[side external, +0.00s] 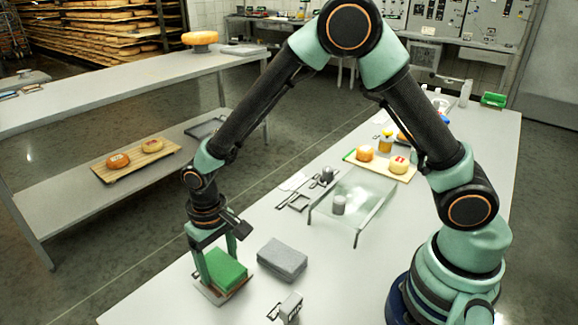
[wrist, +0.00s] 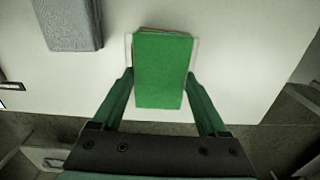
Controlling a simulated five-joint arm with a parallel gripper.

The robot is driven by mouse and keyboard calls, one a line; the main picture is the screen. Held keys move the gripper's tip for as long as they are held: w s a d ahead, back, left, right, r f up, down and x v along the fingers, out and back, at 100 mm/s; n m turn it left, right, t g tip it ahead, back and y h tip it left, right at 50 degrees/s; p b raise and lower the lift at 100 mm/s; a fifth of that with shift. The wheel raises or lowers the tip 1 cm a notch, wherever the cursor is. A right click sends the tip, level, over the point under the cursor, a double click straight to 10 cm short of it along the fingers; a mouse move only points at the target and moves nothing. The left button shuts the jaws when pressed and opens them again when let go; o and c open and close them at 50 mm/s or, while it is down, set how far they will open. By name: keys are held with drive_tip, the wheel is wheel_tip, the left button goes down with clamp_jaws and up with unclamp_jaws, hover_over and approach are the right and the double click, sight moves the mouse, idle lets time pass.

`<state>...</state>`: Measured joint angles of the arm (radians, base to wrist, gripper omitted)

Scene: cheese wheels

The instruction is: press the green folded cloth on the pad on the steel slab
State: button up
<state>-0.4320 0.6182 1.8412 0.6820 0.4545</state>
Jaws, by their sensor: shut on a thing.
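The green folded cloth (side external: 222,268) lies flat at the near left of the bench, and it also shows in the wrist view (wrist: 160,72). It covers most of a thin brownish layer, which I take for the pad. The pale rim of a slab (wrist: 195,52) shows around it in the wrist view. My gripper (wrist: 160,78) points down with one finger on each side of the cloth, shut on it. Contact between the cloth and what lies under it is hard to judge.
A grey folded cloth (side external: 283,258) lies right beside it. A small metal block (side external: 290,306) stands at the near edge. A clear low stand (side external: 352,208) and a board with cheeses (side external: 382,165) are farther back. A shelf table stands left, across the floor.

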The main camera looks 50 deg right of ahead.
idle(0.3)
drive_tip(key=shift+r, duration=3.5)
